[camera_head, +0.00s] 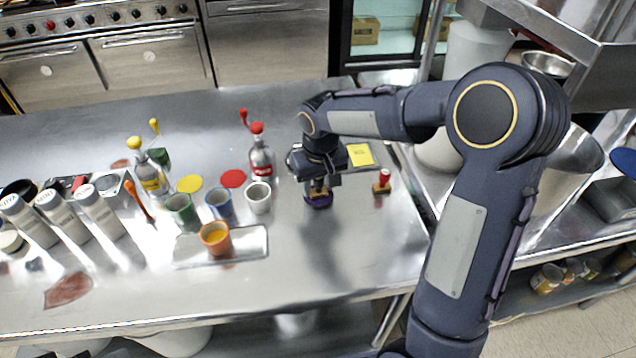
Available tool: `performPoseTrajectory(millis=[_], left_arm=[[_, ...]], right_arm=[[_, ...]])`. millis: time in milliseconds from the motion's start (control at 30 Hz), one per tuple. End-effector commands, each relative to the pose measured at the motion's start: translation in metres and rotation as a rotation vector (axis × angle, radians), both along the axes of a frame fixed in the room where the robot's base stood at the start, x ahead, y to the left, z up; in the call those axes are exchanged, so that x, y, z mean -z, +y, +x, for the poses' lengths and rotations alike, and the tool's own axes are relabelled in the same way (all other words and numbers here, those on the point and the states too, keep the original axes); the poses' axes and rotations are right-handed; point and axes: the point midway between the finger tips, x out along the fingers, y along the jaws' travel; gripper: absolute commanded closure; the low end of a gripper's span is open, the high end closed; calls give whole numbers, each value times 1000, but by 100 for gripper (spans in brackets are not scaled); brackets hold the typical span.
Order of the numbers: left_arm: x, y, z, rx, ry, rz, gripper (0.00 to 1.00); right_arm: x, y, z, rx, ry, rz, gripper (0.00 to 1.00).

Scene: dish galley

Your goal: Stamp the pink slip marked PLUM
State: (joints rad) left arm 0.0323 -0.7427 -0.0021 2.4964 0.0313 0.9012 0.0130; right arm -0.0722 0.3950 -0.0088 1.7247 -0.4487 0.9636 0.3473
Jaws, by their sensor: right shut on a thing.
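My right gripper (319,184) points down at the middle right of the counter, shut on a small stamp with a tan wooden block (316,194). The stamp is at a round dark purple pad (319,203); I cannot tell whether it touches it. A second stamp with a red handle and wooden base (382,182) stands upright to the right. A yellow slip (360,155) with small unreadable print lies behind, partly beside my arm. I see no pink slip; my right arm hides part of the counter. My left gripper is out of view.
Left of the gripper stand a red-topped bottle (262,160), grey (258,198), blue (219,206), green and orange cups, and a tray (258,243). Red and yellow discs lie behind the cups. The front right counter is clear.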

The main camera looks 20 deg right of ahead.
Motion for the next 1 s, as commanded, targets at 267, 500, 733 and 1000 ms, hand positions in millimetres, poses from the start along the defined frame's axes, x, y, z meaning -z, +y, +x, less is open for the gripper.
performPoseTrajectory(millis=[267,500,733,1000], left_arm=[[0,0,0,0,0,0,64],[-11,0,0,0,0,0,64],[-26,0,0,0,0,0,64],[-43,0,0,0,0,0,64]], right_arm=[[2,0,-1,0,5,0,76],[-12,0,-1,0,3,0,76],[-31,0,-1,0,3,-1,76],[-53,0,0,0,2,0,76]])
